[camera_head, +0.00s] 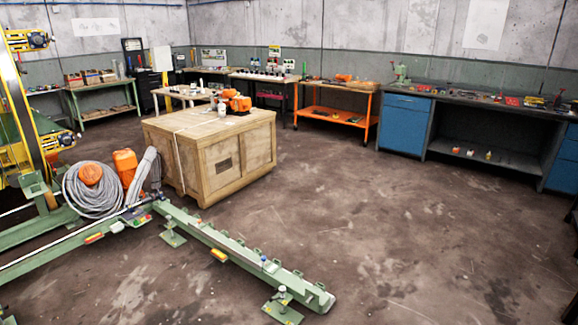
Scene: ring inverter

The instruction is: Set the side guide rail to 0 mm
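A long green rail (230,246) runs low over the floor from the centre left towards the front middle. It stands on feet with square base plates, one at its near end (283,306). A small blue-topped part (263,260) and a yellow-orange piece (219,255) sit on or beside it. I cannot tell which part is the side guide rail, and no millimetre scale is readable. Neither of my grippers is in view.
A coiled grey hose (92,199) and orange canisters stand at the left beside a yellow and green machine frame (22,110). A wooden crate (236,160) stands behind the rail. Workbenches, including an orange one (335,112), line the walls. The floor at right is clear.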

